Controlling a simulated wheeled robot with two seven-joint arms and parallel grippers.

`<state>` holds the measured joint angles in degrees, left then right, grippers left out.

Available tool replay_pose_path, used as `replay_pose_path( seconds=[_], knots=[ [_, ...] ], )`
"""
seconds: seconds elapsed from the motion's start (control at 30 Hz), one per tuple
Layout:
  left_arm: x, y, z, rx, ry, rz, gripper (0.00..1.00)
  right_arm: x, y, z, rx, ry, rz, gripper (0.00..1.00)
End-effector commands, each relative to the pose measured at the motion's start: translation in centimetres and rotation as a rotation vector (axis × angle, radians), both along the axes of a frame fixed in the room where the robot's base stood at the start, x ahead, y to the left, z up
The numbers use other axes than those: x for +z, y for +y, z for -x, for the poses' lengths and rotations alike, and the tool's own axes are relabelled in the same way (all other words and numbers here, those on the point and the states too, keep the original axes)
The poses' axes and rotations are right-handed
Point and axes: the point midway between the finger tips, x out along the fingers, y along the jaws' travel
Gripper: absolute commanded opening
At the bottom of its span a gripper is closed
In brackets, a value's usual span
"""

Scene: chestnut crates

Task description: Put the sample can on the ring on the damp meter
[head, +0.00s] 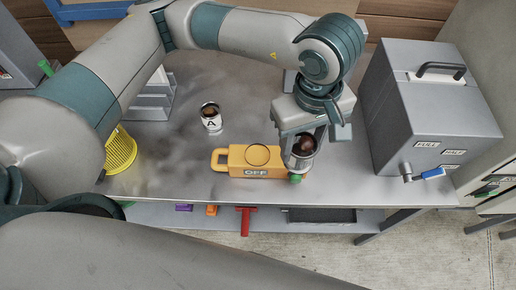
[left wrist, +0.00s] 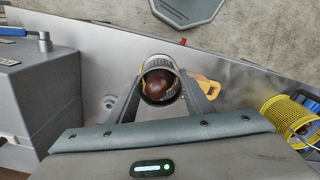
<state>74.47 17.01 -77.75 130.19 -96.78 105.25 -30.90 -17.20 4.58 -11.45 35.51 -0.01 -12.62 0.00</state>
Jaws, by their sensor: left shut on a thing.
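The damp meter (head: 240,169) is a yellow-orange box with a side handle, an "OFF" label and a dark ring (head: 258,155) on top, lying near the table's front edge. My left gripper (head: 300,153) is shut on a can (head: 303,161) with brown chestnuts inside, at the meter's right end. I cannot tell how high the can is held. In the left wrist view the can (left wrist: 160,80) is seen between the fingers, mouth towards the camera, with part of the meter (left wrist: 207,88) behind it. The ring looks empty. My right gripper is not in view.
A second can labelled "A" (head: 211,118) stands behind and left of the meter. A yellow basket (head: 119,151) is at the left. A large grey box (head: 423,105) with a blue-handled tap stands at the right. A green knob (head: 295,179) shows just below the held can.

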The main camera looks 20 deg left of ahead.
Motion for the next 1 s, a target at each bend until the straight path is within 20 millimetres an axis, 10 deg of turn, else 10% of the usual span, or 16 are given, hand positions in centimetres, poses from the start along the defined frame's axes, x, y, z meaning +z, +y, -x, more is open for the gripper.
replay_pose_path(
  seconds=[0.7, 1.0],
  knots=[
    [-5.9, 9.7, -3.9, 0.006, 0.003, -0.002, 0.21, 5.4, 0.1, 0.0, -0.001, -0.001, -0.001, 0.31],
    [-6.9, 10.7, -4.3, 0.001, 0.0, 0.0, 0.21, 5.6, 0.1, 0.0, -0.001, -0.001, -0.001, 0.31]
  ],
)
